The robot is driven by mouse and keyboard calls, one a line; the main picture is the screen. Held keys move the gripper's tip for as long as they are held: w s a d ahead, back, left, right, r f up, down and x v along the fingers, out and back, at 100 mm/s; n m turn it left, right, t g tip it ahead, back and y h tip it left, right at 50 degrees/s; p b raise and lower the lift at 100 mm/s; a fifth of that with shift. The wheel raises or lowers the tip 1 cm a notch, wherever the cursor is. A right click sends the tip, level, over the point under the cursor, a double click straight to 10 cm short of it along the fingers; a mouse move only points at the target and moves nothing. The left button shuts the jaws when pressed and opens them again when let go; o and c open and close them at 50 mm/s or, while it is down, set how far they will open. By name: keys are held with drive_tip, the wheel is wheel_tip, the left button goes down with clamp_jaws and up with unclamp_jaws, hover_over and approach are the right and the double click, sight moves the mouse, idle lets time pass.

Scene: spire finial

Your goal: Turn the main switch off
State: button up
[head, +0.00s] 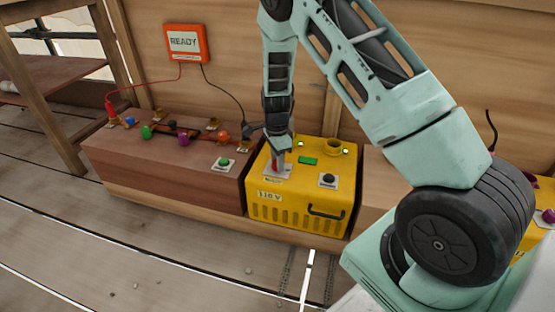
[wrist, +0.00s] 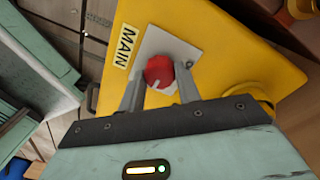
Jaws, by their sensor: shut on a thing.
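The main switch is a red rotary knob (wrist: 159,72) on a pale square plate (wrist: 178,46), next to a label reading MAIN (wrist: 125,46). It sits on top of the yellow 110 V box (head: 300,208). In the head view the knob (head: 275,166) shows only in part below my gripper (head: 278,153). In the wrist view my gripper (wrist: 160,92) has a finger on either side of the knob and is shut on it. A white mark shows on the knob's near side. Green lights and a green display (head: 307,160) are lit on the box.
A black knob (head: 328,179) on its own plate and a yellow ring (head: 335,147) stand on the same box. A wooden bench (head: 165,185) with coloured knobs, a green button and cables is at left. An orange READY display (head: 186,43) hangs on the wall.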

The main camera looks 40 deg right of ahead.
drive_tip(key=shift+r+p, duration=0.1)
drive_tip(key=shift+p, duration=0.2)
drive_tip(key=n+p, duration=0.3)
drive_tip(key=p, duration=0.1)
drive_tip(key=shift+r, duration=0.2)
drive_tip(key=n+p, duration=0.4)
drive_tip(key=n, duration=0.1)
drive_tip(key=shift+p, duration=0.35)
drive_tip(key=n+p, duration=0.3)
drive_tip(key=n, duration=0.2)
drive_tip(key=shift+f+h+p, duration=0.15)
drive_tip(key=shift+h+p, duration=0.15)
drive_tip(key=shift+p, duration=0.05)
drive_tip(key=shift+f+n+p, duration=0.1)
drive_tip(key=shift+n+p, duration=0.95)
drive_tip(key=shift+n, duration=1.35)
drive_tip(key=o, duration=1)
